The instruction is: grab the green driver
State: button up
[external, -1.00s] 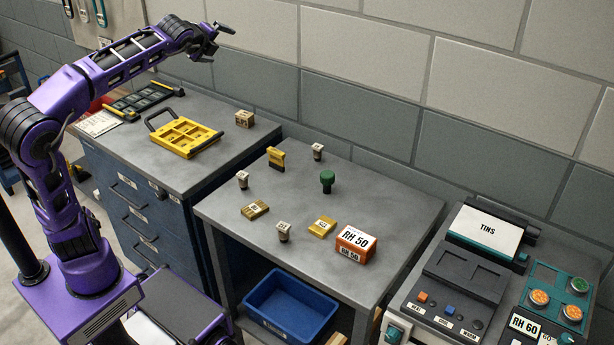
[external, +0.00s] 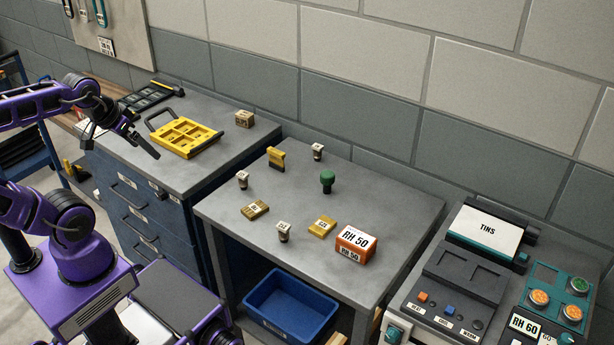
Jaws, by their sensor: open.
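The green driver (external: 327,181) stands upright on the grey table, right of the middle, with a rounded green top and a narrower stem. My gripper (external: 145,146) is at the left, in front of the drawer cabinet's top edge. It is open and empty, its fingers pointing down and to the right. It is well apart from the green driver, with the cabinet top and part of the table between them.
Several small stamps and brass blocks lie around the driver, with an orange RH 50 box (external: 356,243) in front. A yellow tray (external: 184,137) lies on the cabinet. A blue bin (external: 290,305) sits below the table. A tiled wall rises behind.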

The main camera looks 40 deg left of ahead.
jog(key=shift+c, duration=0.9)
